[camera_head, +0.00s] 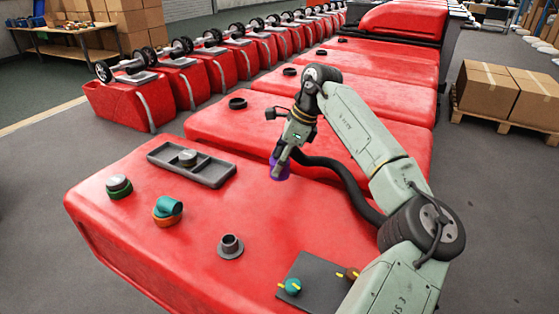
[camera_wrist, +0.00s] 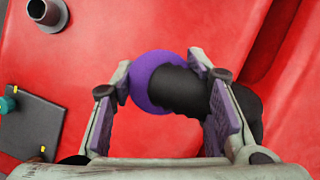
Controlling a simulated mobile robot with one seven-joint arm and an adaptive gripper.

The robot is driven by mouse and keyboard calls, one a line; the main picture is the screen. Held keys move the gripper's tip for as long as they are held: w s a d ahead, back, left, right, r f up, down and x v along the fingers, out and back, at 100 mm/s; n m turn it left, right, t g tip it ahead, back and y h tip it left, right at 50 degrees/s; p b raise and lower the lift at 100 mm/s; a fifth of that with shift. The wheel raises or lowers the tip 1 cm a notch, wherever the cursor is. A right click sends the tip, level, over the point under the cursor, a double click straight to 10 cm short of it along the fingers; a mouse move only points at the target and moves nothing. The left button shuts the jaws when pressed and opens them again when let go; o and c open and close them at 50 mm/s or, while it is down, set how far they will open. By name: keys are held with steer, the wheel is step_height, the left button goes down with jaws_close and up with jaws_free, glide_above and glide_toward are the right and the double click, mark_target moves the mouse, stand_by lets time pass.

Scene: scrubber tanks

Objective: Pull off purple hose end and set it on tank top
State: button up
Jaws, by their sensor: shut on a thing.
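The purple hose end (camera_head: 280,171) is a round purple cuff on a thick black hose (camera_head: 345,177). It is between the fingers of my gripper (camera_head: 283,157), near the far right edge of the nearest red tank (camera_head: 150,220). In the wrist view, the purple cuff (camera_wrist: 150,78) and black hose (camera_wrist: 180,92) lie between the two finger pads of my gripper (camera_wrist: 160,68). The cuff's mouth is hidden, and I cannot tell its height above the tank. A bare grey pipe stub (camera_head: 231,247) stands upright on the tank top, apart from the cuff; it also shows in the wrist view (camera_wrist: 47,12).
The tank top also holds a dark tray (camera_head: 215,171), a green-based cap (camera_head: 119,188), an orange and teal fitting (camera_head: 167,211) and a dark plate with a teal knob (camera_head: 292,287). Red surface is clear between tray and stub. More red tanks stand behind.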

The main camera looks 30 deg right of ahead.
steer(key=shift+f, duration=0.2)
steer(key=shift+f+b, duration=2.55)
steer(key=shift+f, duration=1.5)
steer(key=o, duration=1.3)
steer(key=shift+o, duration=0.6)
steer(key=o, duration=0.4)
